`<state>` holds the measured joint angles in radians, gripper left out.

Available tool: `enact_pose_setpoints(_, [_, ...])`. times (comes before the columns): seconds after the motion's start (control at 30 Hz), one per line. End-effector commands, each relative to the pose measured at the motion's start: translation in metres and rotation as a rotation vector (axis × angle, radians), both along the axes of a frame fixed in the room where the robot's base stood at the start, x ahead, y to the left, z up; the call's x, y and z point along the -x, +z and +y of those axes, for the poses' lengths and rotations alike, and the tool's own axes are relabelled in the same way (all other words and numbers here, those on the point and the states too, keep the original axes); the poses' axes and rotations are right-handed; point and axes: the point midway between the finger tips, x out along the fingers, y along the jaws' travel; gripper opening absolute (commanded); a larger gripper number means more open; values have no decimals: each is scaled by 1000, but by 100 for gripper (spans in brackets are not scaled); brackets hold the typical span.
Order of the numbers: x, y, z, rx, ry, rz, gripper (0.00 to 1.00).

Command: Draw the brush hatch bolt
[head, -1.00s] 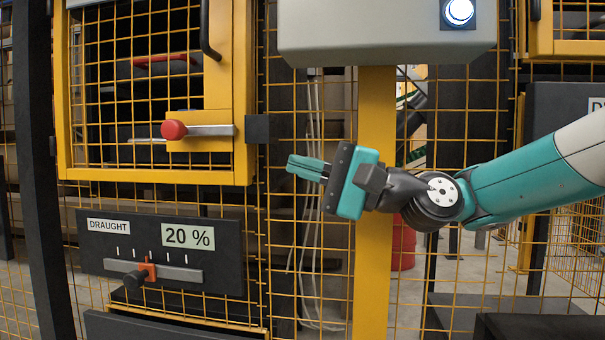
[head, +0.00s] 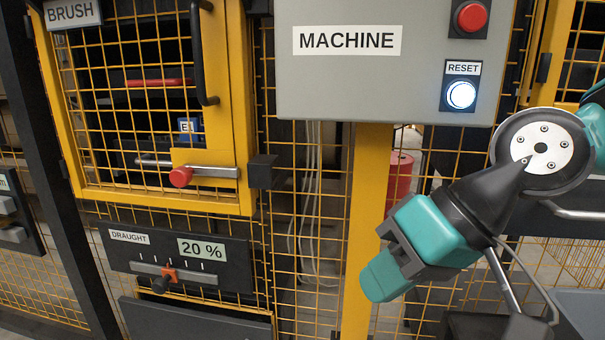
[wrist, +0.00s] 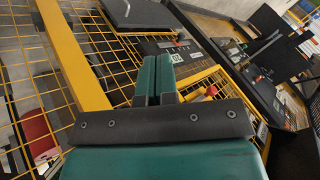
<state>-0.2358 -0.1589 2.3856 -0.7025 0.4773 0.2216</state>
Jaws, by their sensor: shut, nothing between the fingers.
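The brush hatch (head: 244,150) is a yellow-framed mesh door at the upper left of the head view, under a BRUSH sign (head: 72,12). A dark block (head: 263,171) sits on the frame to the right, apart from the bar's right end. My gripper (head: 376,283) is shut and empty, right of and below the bolt, in front of the yellow post. In the wrist view my gripper's fingers (wrist: 157,75) are together; the red knob (wrist: 211,91) shows beyond them.
A grey MACHINE box (head: 380,80) with a red button (head: 470,16) and lit RESET button (head: 461,94) tops the yellow post (head: 369,190). A DRAUGHT slider panel (head: 180,258) reading 20 % is below the hatch. A black door handle (head: 204,60) juts out above the bolt.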

Motion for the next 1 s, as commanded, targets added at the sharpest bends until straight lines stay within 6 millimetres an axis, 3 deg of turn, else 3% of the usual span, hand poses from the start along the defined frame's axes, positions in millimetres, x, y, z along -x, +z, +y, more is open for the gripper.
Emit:
enact_pose_setpoints(0.03, [22,26,-19,95,38,5,0])
enact_pose_setpoints(0.17, [77,39,-73,336,147,62,0])
enact_pose_setpoints(0.23, [69,69,-68,317,141,57,0])
enact_pose_setpoints(1.0, [67,353,-66,313,136,57,0])
